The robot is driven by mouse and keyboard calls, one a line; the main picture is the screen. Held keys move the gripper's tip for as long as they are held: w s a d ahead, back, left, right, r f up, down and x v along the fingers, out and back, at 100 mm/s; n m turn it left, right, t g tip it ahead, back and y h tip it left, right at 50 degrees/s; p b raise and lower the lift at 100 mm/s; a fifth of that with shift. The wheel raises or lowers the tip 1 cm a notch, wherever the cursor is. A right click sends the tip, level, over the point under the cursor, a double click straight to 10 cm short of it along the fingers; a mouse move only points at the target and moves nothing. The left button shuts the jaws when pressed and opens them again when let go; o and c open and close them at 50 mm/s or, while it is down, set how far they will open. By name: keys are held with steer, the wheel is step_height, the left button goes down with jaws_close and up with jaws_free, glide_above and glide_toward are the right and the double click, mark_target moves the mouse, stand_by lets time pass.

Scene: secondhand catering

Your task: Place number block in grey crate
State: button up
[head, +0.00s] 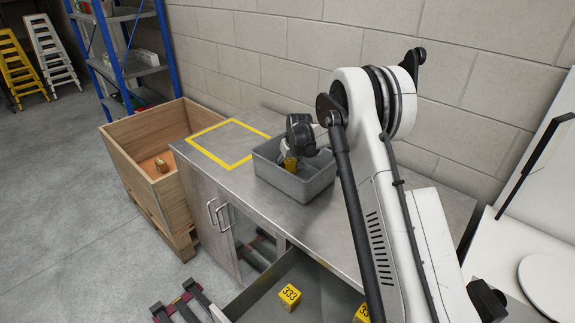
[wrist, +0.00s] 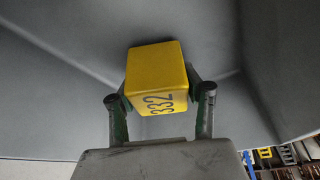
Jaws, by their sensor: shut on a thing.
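A yellow number block marked 332 (wrist: 155,78) is between the two fingers of my gripper (wrist: 160,97) in the wrist view. The gripper is shut on it. In the head view the same block (head: 290,165) shows as a small yellow patch below my gripper (head: 291,156), inside the outline of the grey crate (head: 296,188). The crate stands on the metal counter. Grey crate walls (wrist: 60,90) surround the block in the wrist view. Whether the block touches the crate floor I cannot tell.
A block marked 333 (head: 289,296) and another yellow block (head: 362,315) lie in an open drawer (head: 262,295) below the counter. A wooden crate (head: 128,160) at left holds a small block (head: 161,165). A yellow-taped square (head: 226,162) on the counter is empty.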

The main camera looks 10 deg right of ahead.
steer(key=shift+f, duration=0.2)
steer(key=shift+f, duration=0.2)
steer(key=o, duration=1.2)
steer(key=shift+o, duration=0.2)
steer(key=shift+r, duration=0.15)
